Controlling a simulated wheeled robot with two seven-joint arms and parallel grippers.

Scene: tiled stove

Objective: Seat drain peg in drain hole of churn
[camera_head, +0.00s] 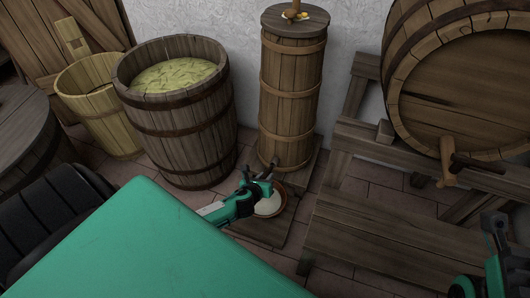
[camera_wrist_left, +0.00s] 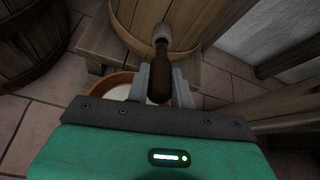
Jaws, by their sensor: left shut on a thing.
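The churn (camera_head: 290,95) is a tall, banded wooden cylinder with a lid, standing on a low wooden stand near the wall. My left gripper (camera_head: 262,184) is low at the churn's front foot. In the left wrist view, my left gripper (camera_wrist_left: 160,84) is shut on the dark brown drain peg (camera_wrist_left: 159,68). The peg points at the churn's lower wall and its far end meets a pale round fitting (camera_wrist_left: 162,33). The drain hole itself is hidden, so I cannot tell how deep the peg sits. My right gripper (camera_head: 494,232) is at the right edge; its fingers are unclear.
A bowl of white liquid (camera_head: 269,206) stands under my left gripper. A barrel of pale green contents (camera_head: 176,125) is to the left of the churn. A large cask (camera_head: 465,90) with a wooden tap (camera_head: 447,160) rests on a wooden frame at right.

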